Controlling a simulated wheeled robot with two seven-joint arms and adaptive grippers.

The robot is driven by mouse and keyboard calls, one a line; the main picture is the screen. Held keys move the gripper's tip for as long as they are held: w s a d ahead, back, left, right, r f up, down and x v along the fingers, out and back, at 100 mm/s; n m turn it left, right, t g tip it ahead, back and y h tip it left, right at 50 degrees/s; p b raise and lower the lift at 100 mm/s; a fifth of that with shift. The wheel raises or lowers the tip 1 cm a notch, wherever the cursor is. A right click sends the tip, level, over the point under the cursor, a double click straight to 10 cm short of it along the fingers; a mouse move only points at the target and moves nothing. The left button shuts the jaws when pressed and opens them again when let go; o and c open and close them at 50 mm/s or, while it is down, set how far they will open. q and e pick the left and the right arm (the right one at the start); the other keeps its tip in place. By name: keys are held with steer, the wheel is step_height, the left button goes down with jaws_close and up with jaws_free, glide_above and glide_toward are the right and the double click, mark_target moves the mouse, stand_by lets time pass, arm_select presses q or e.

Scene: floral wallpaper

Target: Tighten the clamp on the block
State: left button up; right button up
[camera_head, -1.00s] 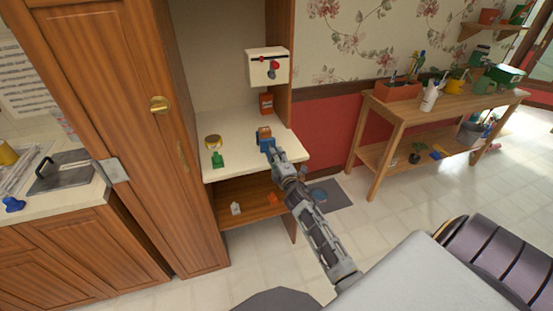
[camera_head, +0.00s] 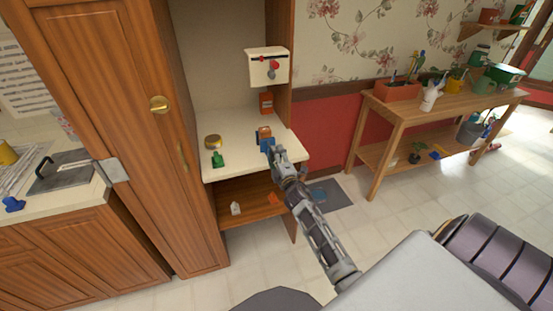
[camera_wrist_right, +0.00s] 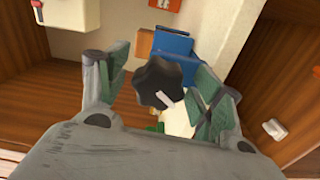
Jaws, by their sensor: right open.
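The blue clamp (camera_head: 266,144) sits with the orange block (camera_head: 264,132) near the right end of the cream counter. In the right wrist view the clamp (camera_wrist_right: 172,45) lies against the orange block (camera_wrist_right: 145,42). A black lobed knob (camera_wrist_right: 158,82) with a small white bar stands in front of the clamp. My right gripper (camera_head: 275,155) reaches the clamp from the front. In the wrist view its fingers (camera_wrist_right: 155,90) are open, one on each side of the knob, with a visible gap at the left finger. Contact on the right side is unclear. My left gripper is out of view.
A green object (camera_head: 218,159) and a gold round item (camera_head: 212,141) stand on the counter left of the clamp. A red-orange box (camera_head: 266,103) stands behind it. A white box (camera_head: 267,66) is mounted above. The wooden cabinet (camera_head: 120,120) closes off the left.

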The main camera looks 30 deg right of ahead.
steer(key=v, duration=1.2)
stand_by(0.6)
steer(key=shift+w+r, duration=0.1)
stand_by(1.3)
